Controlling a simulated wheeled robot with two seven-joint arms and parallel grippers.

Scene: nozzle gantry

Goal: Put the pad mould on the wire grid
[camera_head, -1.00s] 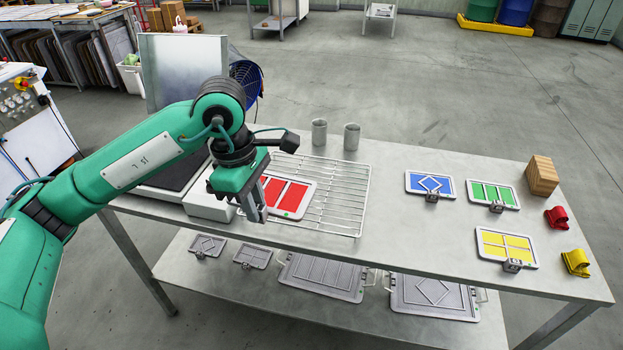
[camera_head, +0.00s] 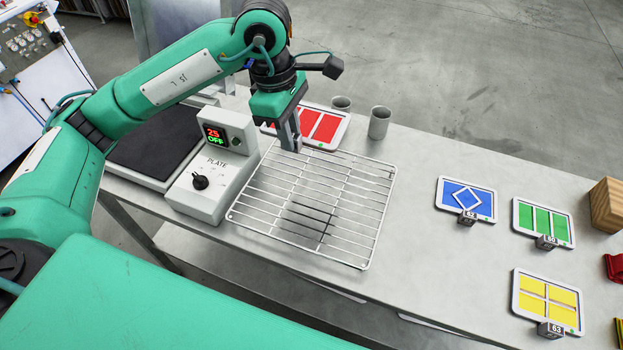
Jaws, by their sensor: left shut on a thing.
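A flat mould with a white frame and red panels (camera_head: 325,127) is at my left gripper (camera_head: 290,143), which is shut on its near edge. The gripper's fingers point down and hide part of its left side. The wire grid (camera_head: 312,205) is on the table, nearer to me than the mould. The mould appears just past the grid's far edge, and the grid's bars show bare. Whether the mould touches the table or hangs above it, I cannot tell. My right gripper is not in view.
A white control box marked PLATE (camera_head: 212,170) and a dark plate (camera_head: 155,143) stand left of the grid. Two grey cups (camera_head: 379,123) are behind it. Blue (camera_head: 466,199), green (camera_head: 543,222) and yellow (camera_head: 547,302) moulds and a wooden block (camera_head: 608,205) are to the right.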

